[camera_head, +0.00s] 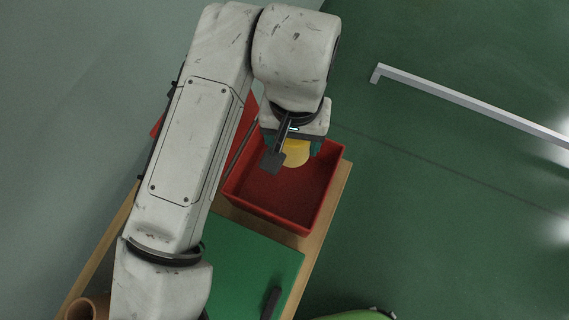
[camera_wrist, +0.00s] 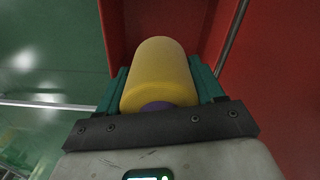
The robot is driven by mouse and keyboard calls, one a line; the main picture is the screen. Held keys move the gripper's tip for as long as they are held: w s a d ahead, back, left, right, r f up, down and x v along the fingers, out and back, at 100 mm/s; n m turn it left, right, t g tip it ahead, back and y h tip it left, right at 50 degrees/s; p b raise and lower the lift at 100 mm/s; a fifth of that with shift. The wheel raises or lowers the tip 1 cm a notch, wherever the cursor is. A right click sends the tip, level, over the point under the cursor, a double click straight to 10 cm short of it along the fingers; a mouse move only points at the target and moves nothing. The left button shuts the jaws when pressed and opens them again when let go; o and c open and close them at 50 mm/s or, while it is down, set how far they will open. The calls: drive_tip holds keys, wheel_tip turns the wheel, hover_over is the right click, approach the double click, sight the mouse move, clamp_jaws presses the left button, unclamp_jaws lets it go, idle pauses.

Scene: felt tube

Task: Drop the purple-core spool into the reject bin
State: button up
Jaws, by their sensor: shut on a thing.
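A yellow spool (camera_wrist: 160,72) with a purple core (camera_wrist: 157,106) sits between the two teal fingers of my gripper (camera_wrist: 160,85) in the wrist view. The fingers are shut on its sides. In the head view my gripper is over the far part of the red bin (camera_head: 286,196), and the yellow of the spool (camera_head: 297,152) shows beside a dark part of my wrist. The bin's visible floor looks empty; its far part is hidden by my arm. Whether the spool is below the rim, I cannot tell.
The bin stands on a wooden table (camera_head: 318,240) beside a green mat (camera_head: 250,262) with a dark object (camera_head: 271,303) on it. A brown cylinder (camera_head: 88,307) is at bottom left. A pale bar (camera_head: 470,102) crosses the green floor at right.

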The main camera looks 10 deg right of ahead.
wheel_tip(320, 180, down, 4)
drive_tip(key=b, duration=0.2)
drive_tip(key=shift+r+b, duration=0.1)
drive_tip(key=shift+b, duration=0.25)
drive_tip(key=o, duration=1.3)
drive_tip(key=shift+o, duration=0.2)
drive_tip(key=shift+r, duration=0.1)
wheel_tip(320, 180, up, 11)
drive_tip(key=shift+f+b, duration=0.2)
drive_tip(key=shift+b, duration=0.2)
